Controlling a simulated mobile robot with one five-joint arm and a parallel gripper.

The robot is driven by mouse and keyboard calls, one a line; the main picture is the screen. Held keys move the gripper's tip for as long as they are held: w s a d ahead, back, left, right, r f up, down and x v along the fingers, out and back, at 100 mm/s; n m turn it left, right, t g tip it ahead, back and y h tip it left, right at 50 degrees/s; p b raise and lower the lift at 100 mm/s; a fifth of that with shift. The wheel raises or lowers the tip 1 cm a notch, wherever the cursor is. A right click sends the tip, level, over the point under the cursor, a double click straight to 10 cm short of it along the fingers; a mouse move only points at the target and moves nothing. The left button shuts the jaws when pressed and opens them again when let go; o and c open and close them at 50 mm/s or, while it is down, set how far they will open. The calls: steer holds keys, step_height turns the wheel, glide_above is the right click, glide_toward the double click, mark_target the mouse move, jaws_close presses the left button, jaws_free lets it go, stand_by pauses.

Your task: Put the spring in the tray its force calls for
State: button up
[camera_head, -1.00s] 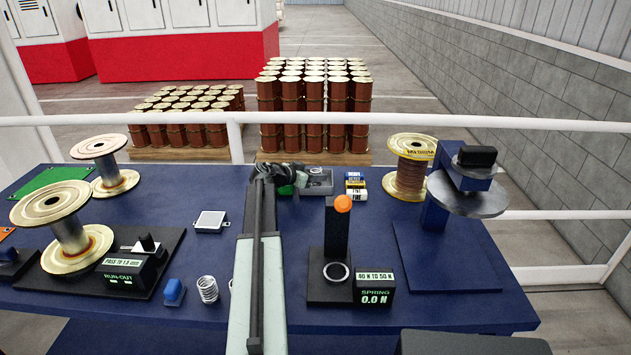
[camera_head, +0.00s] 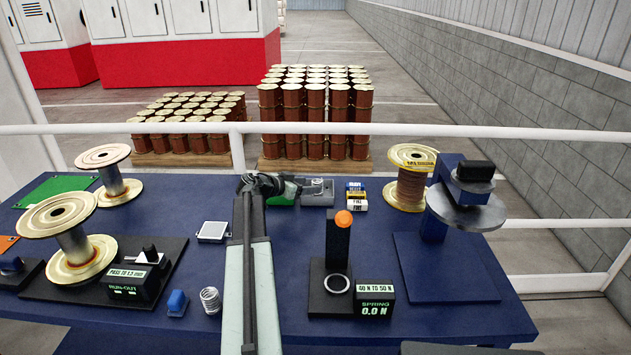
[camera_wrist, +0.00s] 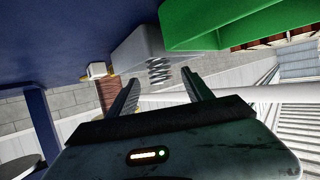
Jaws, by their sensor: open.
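A coil spring (camera_wrist: 158,72) shows at the grey tray (camera_head: 318,199), lying in the picture between my open fingertips. I cannot tell how deep it sits in the tray. My gripper (camera_wrist: 163,73) is open, with its two dark fingers apart on either side of the spring. In the head view, my gripper is partly hidden by my arm, near the green tray (camera_head: 282,200). The green tray also shows in the wrist view (camera_wrist: 220,22), beside the grey tray (camera_wrist: 135,52). A second spring (camera_head: 211,300) stands at the table's front. The force tester's display (camera_head: 375,308) reads 0.0 N.
The tester post with an orange knob (camera_head: 344,219) stands right of my arm. Stacked labelled blocks (camera_head: 356,194) are right of the grey tray. Wire spools (camera_head: 68,240) stand at left, a disc machine (camera_head: 466,210) at right. A white rail (camera_head: 420,130) runs behind the table.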

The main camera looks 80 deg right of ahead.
steer(key=p+v, duration=0.1)
steer(key=v, duration=0.4)
steer(key=shift+w+a+r, duration=0.15)
steer(key=shift+a+r, duration=0.05)
steer(key=shift+a, duration=0.05)
steer(key=shift+w+a+p, duration=0.3)
steer(key=shift+p, duration=0.05)
